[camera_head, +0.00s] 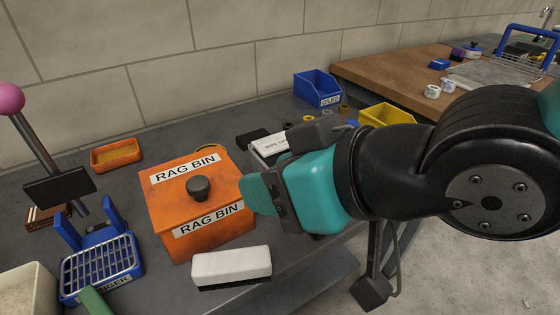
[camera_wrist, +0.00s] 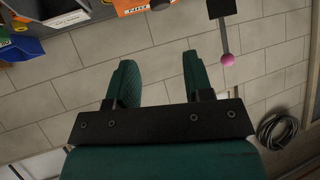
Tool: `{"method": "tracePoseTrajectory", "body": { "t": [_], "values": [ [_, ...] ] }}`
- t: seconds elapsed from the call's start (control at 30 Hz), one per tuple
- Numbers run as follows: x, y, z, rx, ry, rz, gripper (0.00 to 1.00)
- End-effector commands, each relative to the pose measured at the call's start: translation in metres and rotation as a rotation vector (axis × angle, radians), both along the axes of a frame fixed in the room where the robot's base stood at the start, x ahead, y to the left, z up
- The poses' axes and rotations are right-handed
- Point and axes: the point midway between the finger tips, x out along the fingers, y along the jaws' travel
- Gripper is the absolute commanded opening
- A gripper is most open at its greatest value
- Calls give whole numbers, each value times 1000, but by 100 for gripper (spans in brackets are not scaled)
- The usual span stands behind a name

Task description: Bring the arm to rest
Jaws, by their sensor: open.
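My gripper (camera_head: 258,195) is teal with black parts and reaches in from the right in the head view, in front of the right side of the orange rag bin (camera_head: 163,210). In the wrist view my gripper's two green fingers (camera_wrist: 157,78) stand well apart with nothing between them. The rag bin's lid is on, with a black knob on top. Only a strip of orange (camera_wrist: 132,6) with a label shows at the top of the wrist view. Whether the gripper touches the bin cannot be told.
A white-backed brush (camera_head: 231,264) lies at the bench's front edge. A blue rack (camera_head: 101,268) and a pink-topped post (camera_head: 10,99) stand at left. An orange tray (camera_head: 116,154), a blue bin (camera_head: 317,88) and a yellow bin (camera_head: 388,115) sit further back. Bare bench shows behind the rag bin.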

Motion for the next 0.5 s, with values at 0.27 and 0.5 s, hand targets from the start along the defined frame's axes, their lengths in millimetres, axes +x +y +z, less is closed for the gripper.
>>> {"method": "tracePoseTrajectory", "body": {
  "t": [0.27, 0.5],
  "values": [
    [0, 0, 0, 0, 0, 0, 47],
    [13, -34, 13, -93, 110, -64, 47]
  ]
}}
